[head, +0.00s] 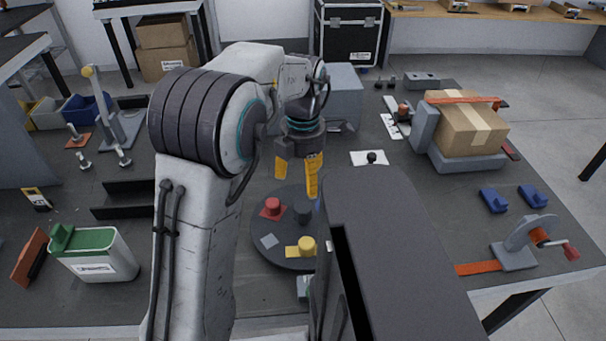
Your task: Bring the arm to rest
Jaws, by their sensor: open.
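My gripper (298,179) has yellow fingers and points down over the dark workbench (228,240). Its fingers are spread, with nothing between them. It hangs above the back part of a round dark turntable (262,240). My arm reaches up and forward from the bottom of the picture and bends down at the wrist. It hides part of the bench behind it.
The turntable carries red (271,206) and yellow (307,246) pieces. A cardboard box (465,128) sits in a grey holder at right. A crank device (522,244) stands at the front right. A white-green bin (98,257) is at left. A grey box (345,95) stands behind.

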